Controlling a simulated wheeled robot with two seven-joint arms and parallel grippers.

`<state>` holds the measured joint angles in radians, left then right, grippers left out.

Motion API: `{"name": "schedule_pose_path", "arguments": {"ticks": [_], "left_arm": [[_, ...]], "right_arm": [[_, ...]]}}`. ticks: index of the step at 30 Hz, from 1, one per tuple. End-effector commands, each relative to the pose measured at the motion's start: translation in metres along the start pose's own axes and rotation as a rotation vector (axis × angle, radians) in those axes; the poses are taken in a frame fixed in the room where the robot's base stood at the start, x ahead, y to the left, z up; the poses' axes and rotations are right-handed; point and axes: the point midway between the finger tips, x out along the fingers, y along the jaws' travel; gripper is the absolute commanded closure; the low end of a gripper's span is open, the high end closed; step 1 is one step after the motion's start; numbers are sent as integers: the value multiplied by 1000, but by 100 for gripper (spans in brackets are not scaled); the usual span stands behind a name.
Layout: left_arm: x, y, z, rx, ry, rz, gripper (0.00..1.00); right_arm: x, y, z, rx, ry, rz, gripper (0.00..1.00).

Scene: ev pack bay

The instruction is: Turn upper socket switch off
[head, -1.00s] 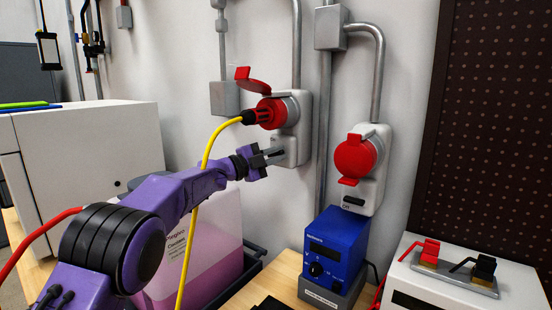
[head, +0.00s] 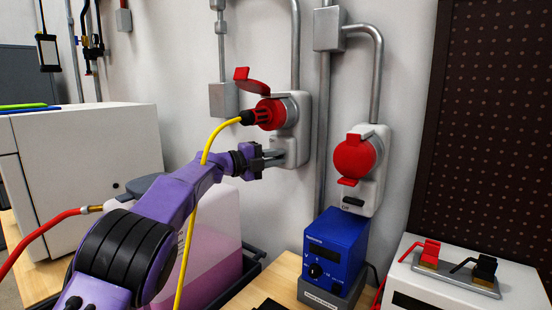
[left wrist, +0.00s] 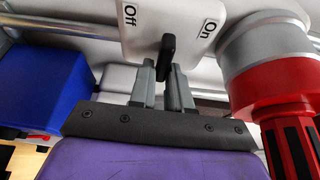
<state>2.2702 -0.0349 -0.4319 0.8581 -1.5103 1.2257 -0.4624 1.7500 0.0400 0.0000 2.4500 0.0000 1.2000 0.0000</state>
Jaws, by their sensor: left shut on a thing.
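The upper socket (head: 303,112) is a grey wall box with a red outlet and a raised red lid. A red and black plug (head: 262,115) with a yellow cable sits in it. My left gripper (head: 274,156) is at the lower part of this box. In the left wrist view, my left gripper (left wrist: 164,82) has its grey fingers closed on the black switch lever (left wrist: 168,55). The lever stands between the "Off" label (left wrist: 130,15) on the left and the "On" label (left wrist: 208,28) on the right. My right gripper is not in view.
A second socket (head: 376,185) with a closed red lid is to the right and lower. A blue power unit (head: 340,240) stands below it. A pink-filled container (head: 225,250) stands under the arm.

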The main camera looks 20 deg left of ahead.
Motion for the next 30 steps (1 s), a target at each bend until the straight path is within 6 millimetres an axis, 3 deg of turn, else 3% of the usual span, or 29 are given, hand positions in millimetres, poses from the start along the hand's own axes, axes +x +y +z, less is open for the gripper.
{"name": "schedule_pose_path", "arguments": {"ticks": [5,6,8,19,30], "left_arm": [[0,-1,0,1,-2,-2,100],[0,-1,0,1,-2,-2,79],[0,-1,0,1,-1,-2,62],[-8,2,0,-1,-1,-2,62],[-89,2,1,0,-3,-4,62]], "right_arm": [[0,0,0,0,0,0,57],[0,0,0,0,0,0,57],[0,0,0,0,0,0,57],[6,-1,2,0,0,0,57],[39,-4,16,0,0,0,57]]}}
